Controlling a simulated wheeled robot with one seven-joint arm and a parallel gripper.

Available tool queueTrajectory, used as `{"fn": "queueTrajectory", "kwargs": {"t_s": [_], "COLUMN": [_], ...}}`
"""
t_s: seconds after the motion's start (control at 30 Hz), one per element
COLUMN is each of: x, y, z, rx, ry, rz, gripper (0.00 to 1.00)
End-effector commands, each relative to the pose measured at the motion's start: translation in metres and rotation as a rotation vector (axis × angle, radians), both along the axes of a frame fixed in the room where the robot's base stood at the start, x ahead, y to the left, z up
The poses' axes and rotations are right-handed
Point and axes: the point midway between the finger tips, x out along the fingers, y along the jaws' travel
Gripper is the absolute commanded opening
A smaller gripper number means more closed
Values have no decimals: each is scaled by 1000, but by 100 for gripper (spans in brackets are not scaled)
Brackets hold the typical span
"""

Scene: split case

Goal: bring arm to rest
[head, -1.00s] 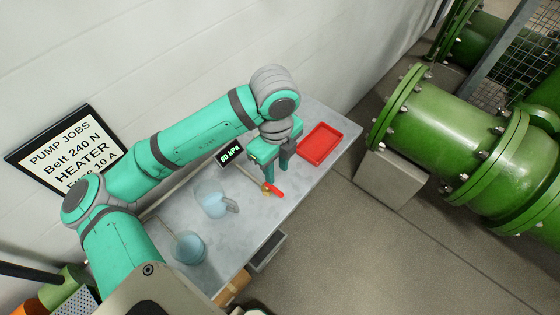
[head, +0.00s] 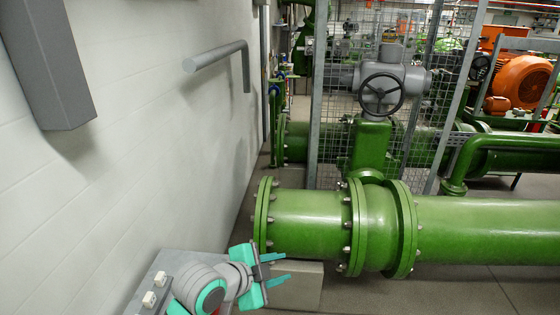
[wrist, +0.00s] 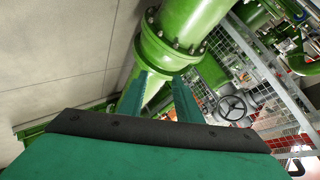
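My gripper (head: 286,267) is at the lower middle of the head view, raised past the end of the grey bench. Its two teal fingers are apart with nothing between them. In the wrist view the fingers (wrist: 161,77) also stand apart and empty, pointing toward a green pipe (wrist: 190,25) in the background. My arm is partly in view at the bottom of the head view and hides most of the bench.
A large green flanged pipe (head: 310,222) runs to the right, with a grey handwheel valve (head: 381,95) and mesh fence behind. A white wall (head: 140,130) is on the left, with a grey box (head: 48,60) on it. Small white switches (head: 149,299) show beside my arm.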

Motion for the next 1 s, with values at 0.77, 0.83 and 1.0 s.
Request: {"fn": "queueTrajectory", "kwargs": {"t_s": [0.77, 0.83, 1.0], "x": [26, 19, -3], "y": [-99, -99, -97], "z": [15, 6, -24], "rx": [-817, -880, -1008], "ry": [-179, -172, -148], "rz": [390, 443, 575], "gripper": [31, 31, 31]}}
